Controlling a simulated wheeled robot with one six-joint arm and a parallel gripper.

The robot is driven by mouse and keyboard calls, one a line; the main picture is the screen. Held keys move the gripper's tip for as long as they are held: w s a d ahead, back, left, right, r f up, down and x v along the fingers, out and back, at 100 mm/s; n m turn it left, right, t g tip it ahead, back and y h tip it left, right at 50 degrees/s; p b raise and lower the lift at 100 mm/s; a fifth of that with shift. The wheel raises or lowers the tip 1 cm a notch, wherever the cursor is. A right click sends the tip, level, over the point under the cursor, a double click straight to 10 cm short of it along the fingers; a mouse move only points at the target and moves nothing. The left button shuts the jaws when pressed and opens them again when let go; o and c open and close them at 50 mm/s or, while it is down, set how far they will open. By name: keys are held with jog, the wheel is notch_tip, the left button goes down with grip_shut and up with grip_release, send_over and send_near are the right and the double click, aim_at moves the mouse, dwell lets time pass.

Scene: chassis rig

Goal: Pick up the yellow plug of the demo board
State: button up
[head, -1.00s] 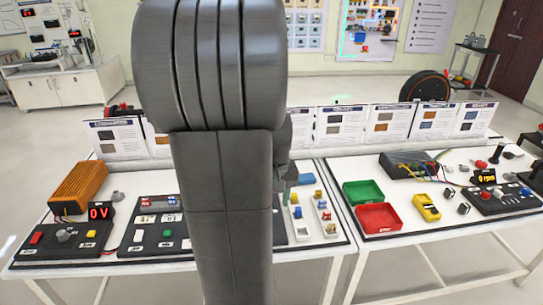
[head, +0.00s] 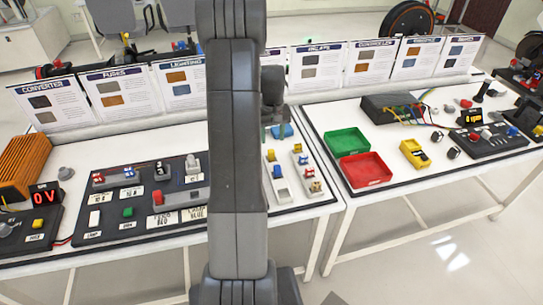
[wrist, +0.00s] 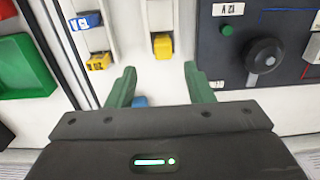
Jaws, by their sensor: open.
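A yellow plug (head: 270,154) sits at the far end of a white strip just right of the black demo board (head: 120,222). In the wrist view the same yellow plug (wrist: 162,46) stands ahead of my gripper (wrist: 160,86), roughly in line with the gap between its green fingers. My gripper is open, with nothing between the fingertips and apart from the plug. In the head view my gripper (head: 277,134) is partly hidden behind my arm, beyond the plug. A blue block (head: 282,131) lies by the fingers; part of it shows in the wrist view (wrist: 140,101).
A second white strip holds a yellow plug (head: 298,148) and a blue plug (head: 304,160). Upright cards (head: 320,64) line the back. My arm covers the board's right part.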

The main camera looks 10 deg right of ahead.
aim_at(271, 150)
jog(key=shift+s+a+f+p, duration=0.1)
jog(key=shift+f+p, duration=0.2)
jog(key=shift+f, duration=1.6)
jog(key=shift+s+a+f+p, duration=0.1)
jog(key=shift+f+p, duration=0.2)
jog(key=shift+f, duration=1.6)
grip_shut()
